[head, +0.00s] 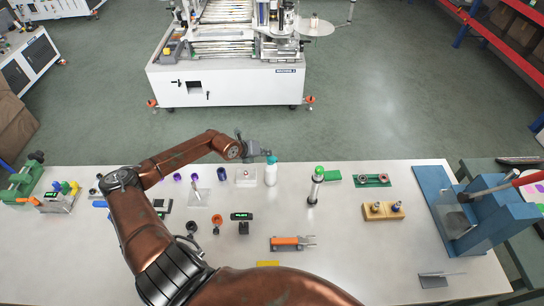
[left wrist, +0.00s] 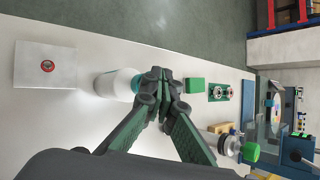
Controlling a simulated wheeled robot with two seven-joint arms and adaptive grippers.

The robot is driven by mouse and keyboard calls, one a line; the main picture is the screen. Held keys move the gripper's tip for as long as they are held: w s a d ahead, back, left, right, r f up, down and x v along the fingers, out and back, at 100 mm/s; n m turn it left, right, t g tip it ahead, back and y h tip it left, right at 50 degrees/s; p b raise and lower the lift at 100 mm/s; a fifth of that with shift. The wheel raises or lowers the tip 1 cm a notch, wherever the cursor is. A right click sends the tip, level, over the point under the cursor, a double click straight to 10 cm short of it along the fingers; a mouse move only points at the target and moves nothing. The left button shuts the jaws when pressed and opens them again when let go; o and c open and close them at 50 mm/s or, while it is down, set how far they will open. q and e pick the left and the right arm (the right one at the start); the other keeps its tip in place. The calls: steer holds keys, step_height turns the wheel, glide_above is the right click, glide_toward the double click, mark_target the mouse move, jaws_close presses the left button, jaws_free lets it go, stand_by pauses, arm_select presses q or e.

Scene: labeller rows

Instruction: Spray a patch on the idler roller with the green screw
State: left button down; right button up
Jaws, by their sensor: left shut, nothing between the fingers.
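The idler roller (head: 313,190) stands upright on the white table right of centre, with a green screw (head: 319,170) on top. In the left wrist view the roller (left wrist: 226,144) and its green top (left wrist: 250,152) show at the lower right, partly behind a finger. A white bottle (head: 271,175) with a teal cap stands left of the roller; it also shows in the left wrist view (left wrist: 112,84). My left gripper (head: 268,151) is shut and empty, above and near the bottle's cap. Its fingertips (left wrist: 160,84) overlap the cap's edge in the wrist view; contact cannot be told. My right gripper is out of view.
A green block (head: 332,176) and a green plate with two rings (head: 372,181) lie right of the roller. A wooden block (head: 383,211) and a blue press (head: 455,215) stand farther right. Orange-handled pliers (head: 290,242) lie in front. A white pad (head: 246,178) lies left of the bottle.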

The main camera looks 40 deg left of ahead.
arm_select(q)
steer(key=shift+f, duration=0.15)
stand_by(0.3)
steer(key=shift+s+f, duration=0.15)
steer(key=shift+f, duration=0.35)
steer(key=shift+r, duration=0.25)
step_height(320, 180, up, 6)
steer(key=p, duration=0.5)
steer(key=shift+r, duration=0.25)
